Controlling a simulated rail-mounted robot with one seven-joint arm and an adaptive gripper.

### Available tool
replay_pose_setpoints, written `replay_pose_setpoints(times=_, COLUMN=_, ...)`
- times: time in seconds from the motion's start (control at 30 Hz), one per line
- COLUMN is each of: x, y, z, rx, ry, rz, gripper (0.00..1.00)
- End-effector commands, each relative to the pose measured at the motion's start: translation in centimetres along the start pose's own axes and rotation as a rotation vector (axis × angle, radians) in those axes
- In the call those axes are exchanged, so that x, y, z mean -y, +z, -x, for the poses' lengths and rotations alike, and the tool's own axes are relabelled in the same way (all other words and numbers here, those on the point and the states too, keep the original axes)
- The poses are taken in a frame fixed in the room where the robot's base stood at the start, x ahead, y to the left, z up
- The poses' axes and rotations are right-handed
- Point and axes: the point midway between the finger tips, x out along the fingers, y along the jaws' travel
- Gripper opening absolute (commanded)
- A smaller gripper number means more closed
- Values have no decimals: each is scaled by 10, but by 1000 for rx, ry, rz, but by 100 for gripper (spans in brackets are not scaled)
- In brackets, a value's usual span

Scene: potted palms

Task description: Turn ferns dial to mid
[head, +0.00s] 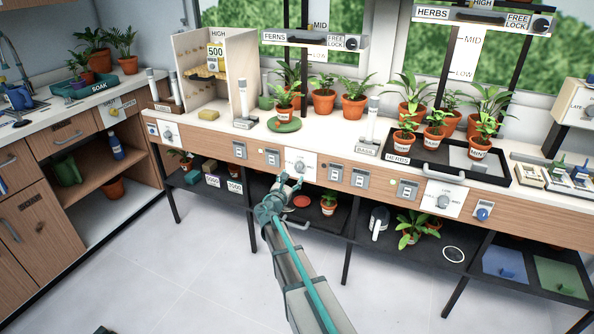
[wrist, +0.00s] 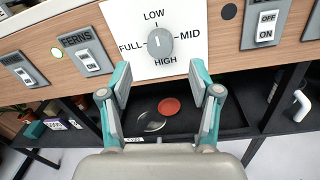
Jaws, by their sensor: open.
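A grey round dial (wrist: 160,43) sits on a white plate (wrist: 188,18) on the wooden front panel. The plate reads LOW at top, MID right, HIGH at bottom and FULL left. A small light mark on the dial faces up towards LOW. A switch labelled FERNS (wrist: 87,54), set to ON, is left of it. My gripper (wrist: 166,82) is open and empty, its two fingers below and either side of the dial, apart from it. In the head view my gripper (head: 284,188) is just in front of the dial's plate (head: 301,163); the dial there is partly hidden.
Another white dial plate (head: 443,198) is further right along the panel. Switches (head: 335,173) flank the dial. Below is a dark shelf (head: 330,232) with a red saucer (wrist: 169,106) and pots. The counter above holds potted plants (head: 356,98). The floor in front is clear.

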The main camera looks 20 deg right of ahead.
Motion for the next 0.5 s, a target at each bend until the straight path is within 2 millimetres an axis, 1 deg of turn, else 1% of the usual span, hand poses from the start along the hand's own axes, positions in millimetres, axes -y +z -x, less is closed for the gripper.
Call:
replay_pose_setpoints(times=0.03, x=-1, y=0, z=-13, rx=1, ry=-2, rz=-1, gripper=63)
replay_pose_setpoints(times=0.2, x=-1, y=0, z=-42, rx=1, ry=-2, rz=-2, gripper=63)
replay_pose_setpoints(times=0.33, x=-1, y=0, z=-58, rx=0, ry=-2, rz=-2, gripper=63)
replay_pose_setpoints(times=0.5, x=0, y=0, z=-67, rx=0, ry=-1, rz=-2, gripper=63)
